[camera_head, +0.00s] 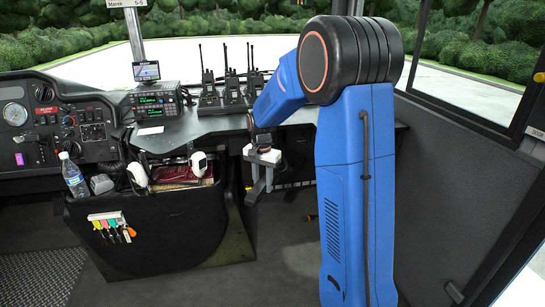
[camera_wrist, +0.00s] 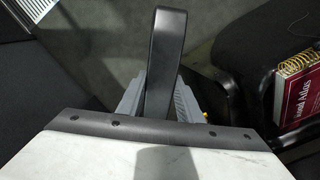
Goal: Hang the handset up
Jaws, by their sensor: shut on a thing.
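My gripper (camera_head: 258,192) points down in front of the desk's front edge, right of the black storage bin. In the wrist view its grey fingers (camera_wrist: 160,108) are shut on a long black bar with a rounded end, which looks like the handset (camera_wrist: 166,50). The handset extends from between the fingers over the grey floor. In the head view the held handset is too small and dark to make out. I cannot make out for sure the place where the handset hangs; my arm covers part of the desk.
The desk holds a radio unit (camera_head: 157,98), a small screen (camera_head: 146,71) and several walkie-talkies (camera_head: 231,80) in chargers.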

